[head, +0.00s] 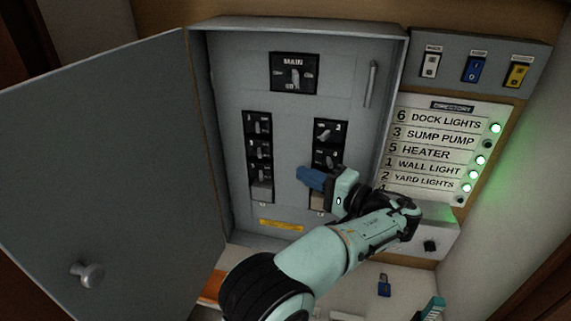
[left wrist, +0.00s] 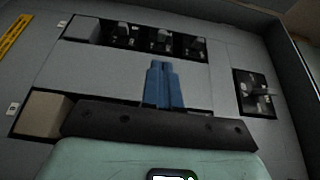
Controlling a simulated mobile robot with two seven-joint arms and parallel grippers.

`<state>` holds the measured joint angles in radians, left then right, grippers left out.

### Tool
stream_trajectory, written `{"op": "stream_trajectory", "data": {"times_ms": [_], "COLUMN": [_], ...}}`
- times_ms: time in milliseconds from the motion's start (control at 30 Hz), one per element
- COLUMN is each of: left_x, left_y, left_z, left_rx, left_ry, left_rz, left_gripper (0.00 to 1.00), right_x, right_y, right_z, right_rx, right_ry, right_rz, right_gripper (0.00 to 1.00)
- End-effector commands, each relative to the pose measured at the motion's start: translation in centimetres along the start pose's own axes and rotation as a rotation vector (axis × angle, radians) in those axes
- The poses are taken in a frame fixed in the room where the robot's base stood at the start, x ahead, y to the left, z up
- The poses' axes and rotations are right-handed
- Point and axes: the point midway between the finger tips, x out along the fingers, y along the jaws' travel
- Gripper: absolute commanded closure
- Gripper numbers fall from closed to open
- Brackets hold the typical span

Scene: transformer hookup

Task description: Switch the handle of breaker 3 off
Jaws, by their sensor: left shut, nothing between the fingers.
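The grey breaker panel (head: 228,190) has its door open. Breaker 3 (head: 260,150) is the middle one in the left column; in the left wrist view it is the middle one (left wrist: 161,41) in the top row. Its handle position is too small to read surely. The lamp (head: 487,144) beside SUMP PUMP, number 3, is dark. My left gripper (head: 304,177) is shut and empty, in front of the panel between the columns, apart from breaker 3. Its blue fingertips (left wrist: 161,68) lie together in the left wrist view. A teal part of mine shows at the lower right of the head view; its fingers are unclear.
The MAIN breaker (head: 293,73) is above both columns. My gripper hides the lower right column. The open door (head: 110,160) fills the left. The directory (head: 437,150) has several green lamps lit. Three coloured switches are above it. A blue padlock (head: 383,287) is below.

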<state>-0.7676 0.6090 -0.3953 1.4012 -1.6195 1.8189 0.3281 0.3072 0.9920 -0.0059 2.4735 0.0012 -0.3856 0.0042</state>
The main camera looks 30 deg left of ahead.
Motion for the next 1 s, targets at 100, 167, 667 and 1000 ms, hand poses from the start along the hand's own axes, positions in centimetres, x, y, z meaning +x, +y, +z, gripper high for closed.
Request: {"op": "stream_trajectory", "data": {"times_ms": [100,167,667,1000], "left_x": [1.6,2.7,9.5,9.7], "left_y": [0.1,0.1,0.0,0.0], "left_z": [0.1,0.1,0.1,0.1], "left_rx": [0.001,0.001,-0.001,-0.001], "left_ry": [-0.005,-0.005,-0.003,-0.002], "left_rz": [0.000,0.001,0.000,0.000], "left_gripper": [1.00,1.00,1.00,1.00], "right_x": [0.2,0.3,0.2,0.2], "right_y": [0.1,0.2,0.1,0.2], "right_z": [0.2,0.3,0.2,0.2], "right_rx": [0.001,0.001,0.001,0.001], "right_ry": [-0.002,-0.004,-0.002,-0.002], "right_rz": [0.001,0.001,0.001,0.001], "right_gripper": [1.00,1.00,1.00,1.00]}}
